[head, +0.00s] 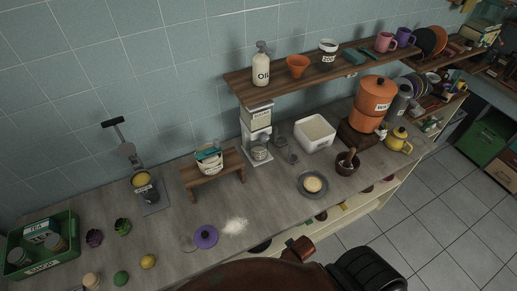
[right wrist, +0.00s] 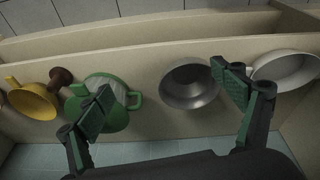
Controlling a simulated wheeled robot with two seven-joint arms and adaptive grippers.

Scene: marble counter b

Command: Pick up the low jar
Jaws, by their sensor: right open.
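No jar shows in the right wrist view. In the head view several small jars stand on the counter, and I cannot tell for sure which one is the low jar. One glass jar (head: 259,152) stands under the white dispenser, and clear glassware (head: 281,141) stands just right of it. A purple lid-like disc (head: 205,237) lies near the front edge, with a faint clear shape beside it. My right gripper (right wrist: 168,90) is open and empty, its green-padded fingers wide apart, facing the open shelf below. My left gripper is not in view.
A green crate (head: 62,262), wooden stand (head: 222,170) and plate (head: 312,195) stand on the counter. A raised wooden shelf (head: 345,57) runs behind.

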